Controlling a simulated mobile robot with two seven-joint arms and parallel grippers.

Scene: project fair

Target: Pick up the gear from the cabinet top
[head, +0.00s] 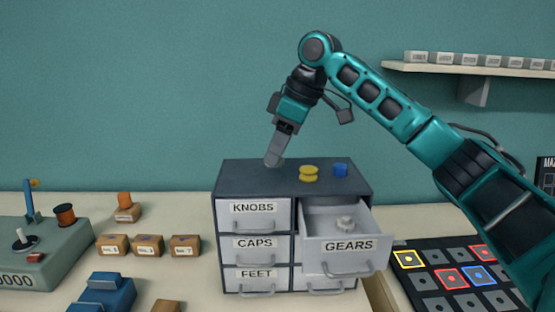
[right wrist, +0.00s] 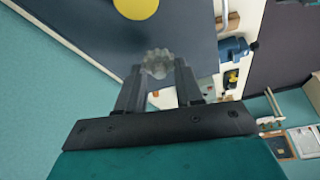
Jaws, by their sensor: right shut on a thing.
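A small grey toothed gear (right wrist: 158,62) sits between the fingertips of my right gripper (right wrist: 160,75) in the right wrist view. In the head view my right gripper (head: 274,160) points down at the back left of the dark cabinet top (head: 240,174). Its fingers hide most or all of the held gear there. I cannot tell whether the gear touches the top. My left gripper is in neither view.
A yellow spool-shaped piece (head: 309,173) and a blue piece (head: 340,170) stand on the cabinet top. The KNOBS drawer (head: 253,214) is shut. A wall shelf (head: 450,69) is at upper right.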

